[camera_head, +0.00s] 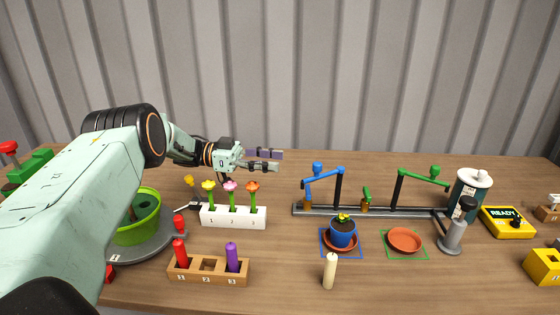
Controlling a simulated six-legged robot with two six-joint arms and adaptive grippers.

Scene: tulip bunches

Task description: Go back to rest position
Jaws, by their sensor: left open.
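My left gripper (264,159) is over the table's back middle, above and behind the white numbered holder (234,216). Its two fingers point right and are apart, with nothing between them. The holder carries a yellow tulip (209,186), a pink tulip (231,186) and an orange tulip (253,187). My left arm fills the left side and hides part of the green pot (137,225). My right gripper is not in view.
A wooden block (208,279) holds a red and a purple peg. A blue pot (343,233), an orange saucer (405,240) and a cream candle (329,271) stand at centre right. A rail (370,211) with blue and green arms lies behind. A yellow READY box (507,222) is right.

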